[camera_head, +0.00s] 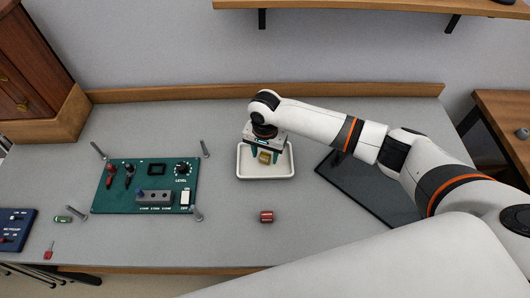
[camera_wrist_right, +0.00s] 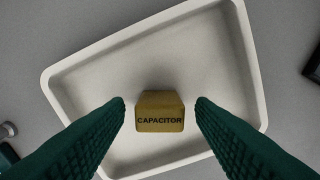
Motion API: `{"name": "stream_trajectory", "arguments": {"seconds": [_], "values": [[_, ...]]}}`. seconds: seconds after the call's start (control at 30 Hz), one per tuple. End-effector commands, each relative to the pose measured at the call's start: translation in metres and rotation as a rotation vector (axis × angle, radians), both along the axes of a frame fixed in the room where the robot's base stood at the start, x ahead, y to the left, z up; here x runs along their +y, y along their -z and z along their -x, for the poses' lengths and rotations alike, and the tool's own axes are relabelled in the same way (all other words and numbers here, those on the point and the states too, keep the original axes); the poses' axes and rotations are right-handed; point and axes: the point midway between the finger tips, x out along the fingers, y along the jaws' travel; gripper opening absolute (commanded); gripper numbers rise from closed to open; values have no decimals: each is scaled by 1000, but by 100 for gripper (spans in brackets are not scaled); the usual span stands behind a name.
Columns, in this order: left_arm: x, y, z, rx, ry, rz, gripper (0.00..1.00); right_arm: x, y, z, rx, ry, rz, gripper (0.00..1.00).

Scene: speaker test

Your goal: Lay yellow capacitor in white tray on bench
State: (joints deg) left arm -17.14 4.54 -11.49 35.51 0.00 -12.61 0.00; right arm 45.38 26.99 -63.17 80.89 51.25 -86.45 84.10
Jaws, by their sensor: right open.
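The yellow capacitor (camera_head: 264,157) lies inside the white tray (camera_head: 288,174) on the bench. In the right wrist view the capacitor (camera_wrist_right: 160,111) shows its printed name and sits between my two green fingers, with a gap on each side. The rim of the white tray (camera_wrist_right: 93,49) frames it there. My right gripper (camera_head: 265,152) is over the tray, pointing down. It also fills the lower part of the right wrist view (camera_wrist_right: 160,103), open and not touching the capacitor. My left gripper is not in view.
A green circuit board (camera_head: 120,199) with knobs and posts lies left of the tray. A red component (camera_head: 266,217) lies in front of the tray. A dark mat (camera_head: 350,185) is under my right arm. A blue board (camera_head: 14,229) and a green component (camera_head: 62,219) are at far left.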

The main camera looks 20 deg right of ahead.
Motion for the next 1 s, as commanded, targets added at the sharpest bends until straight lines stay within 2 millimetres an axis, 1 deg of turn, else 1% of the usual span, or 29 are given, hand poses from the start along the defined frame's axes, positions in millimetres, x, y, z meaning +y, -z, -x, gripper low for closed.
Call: {"name": "stream_trajectory", "arguments": {"seconds": [0.17, 0.3, 0.5, 0.6, 0.77, 1.0], "values": [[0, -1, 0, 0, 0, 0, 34, 0, -25, -1, -3, 0, -3, 50], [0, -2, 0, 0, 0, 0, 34, 1, -56, -1, -5, -1, -3, 50], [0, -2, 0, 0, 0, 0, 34, 0, -96, -1, -4, 0, 0, 50], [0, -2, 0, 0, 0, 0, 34, 1, -109, -1, -1, 0, -2, 50], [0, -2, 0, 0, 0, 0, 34, 0, -119, 0, -1, 0, -1, 50], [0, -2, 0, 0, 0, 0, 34, 0, -121, 0, -1, 0, -1, 50]]}}
